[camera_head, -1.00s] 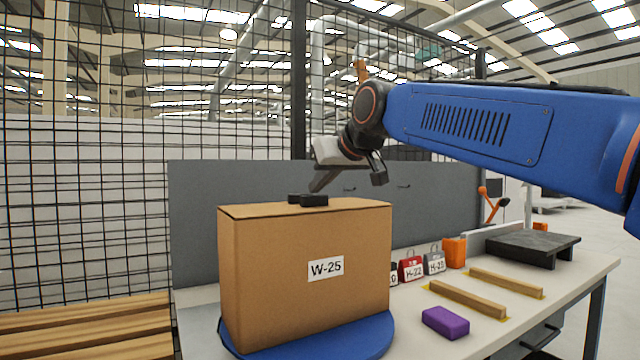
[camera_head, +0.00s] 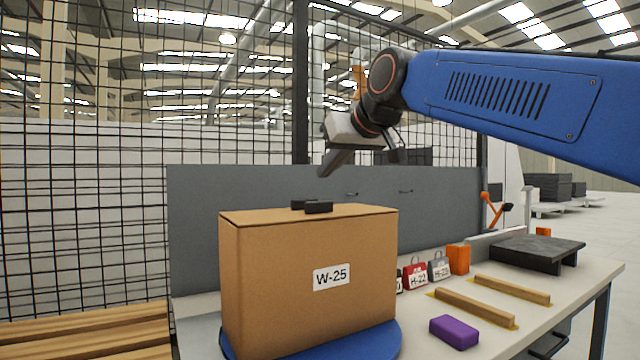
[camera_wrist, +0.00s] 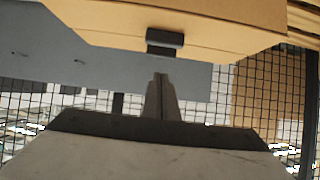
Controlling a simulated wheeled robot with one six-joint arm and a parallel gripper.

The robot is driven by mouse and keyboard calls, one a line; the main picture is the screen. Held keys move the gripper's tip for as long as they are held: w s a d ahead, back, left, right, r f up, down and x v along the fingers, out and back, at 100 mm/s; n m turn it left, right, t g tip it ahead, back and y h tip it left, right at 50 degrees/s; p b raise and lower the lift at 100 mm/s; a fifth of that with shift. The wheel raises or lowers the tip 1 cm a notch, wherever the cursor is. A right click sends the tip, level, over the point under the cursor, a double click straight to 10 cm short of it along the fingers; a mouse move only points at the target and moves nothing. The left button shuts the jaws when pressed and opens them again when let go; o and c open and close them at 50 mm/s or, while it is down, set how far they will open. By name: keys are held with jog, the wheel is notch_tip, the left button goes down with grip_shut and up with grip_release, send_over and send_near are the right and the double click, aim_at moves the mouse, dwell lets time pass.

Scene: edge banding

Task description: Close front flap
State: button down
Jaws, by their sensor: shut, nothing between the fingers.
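A brown cardboard box (camera_head: 280,285) labelled W-25 stands upright on a blue round turntable (camera_head: 385,345). Its top looks flat and covered, seen almost edge-on, so I cannot tell how each flap lies. Two small black blocks (camera_head: 312,206) sit on the top near its middle. My gripper (camera_head: 326,173) is above the box top, apart from it and from the blocks. In the wrist view my gripper (camera_wrist: 160,78) shows its fingers together with nothing between them. They point toward the box (camera_wrist: 220,20) and a black block (camera_wrist: 165,40).
The bench (camera_head: 500,340) holds a purple block (camera_head: 454,331), two wooden strips (camera_head: 490,307), several tagged padlocks (camera_head: 415,275), an orange block (camera_head: 458,259) and a dark raised plate (camera_head: 538,251). A grey panel (camera_head: 220,190) and mesh fence stand behind. Wooden slats (camera_head: 90,335) lie at left.

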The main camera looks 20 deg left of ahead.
jog(key=r+v, duration=0.1)
jog(key=v, duration=0.8)
jog(key=shift+a+r, duration=0.2)
jog(key=shift+r, duration=0.25)
jog(key=s+d+f+m+h, duration=0.2)
jog(key=d+f+m+h, duration=0.1)
jog(key=d+f, duration=1.1)
jog(key=s+d+f+m+h, duration=0.2)
jog(key=d+f+m+h, duration=0.1)
jog(key=d+f, duration=1.15)
jog(key=s+d+f+m+g+h, duration=0.1)
jog(key=s+d+f, duration=0.4)
jog(key=f, duration=0.4)
jog(key=s+d+f+m+g+h, duration=0.1)
jog(key=s+d+f, duration=0.5)
jog(key=f, duration=0.3)
jog(key=s+d+f+m+h, duration=0.1)
jog(key=s+d+f+m, duration=0.1)
jog(key=s+d+f, duration=0.4)
notch_tip(320, 180, down, 4)
jog(key=shift+s+d+r+g, duration=0.15)
jog(key=shift+s+g, duration=0.25)
jog(key=shift+s, duration=0.3)
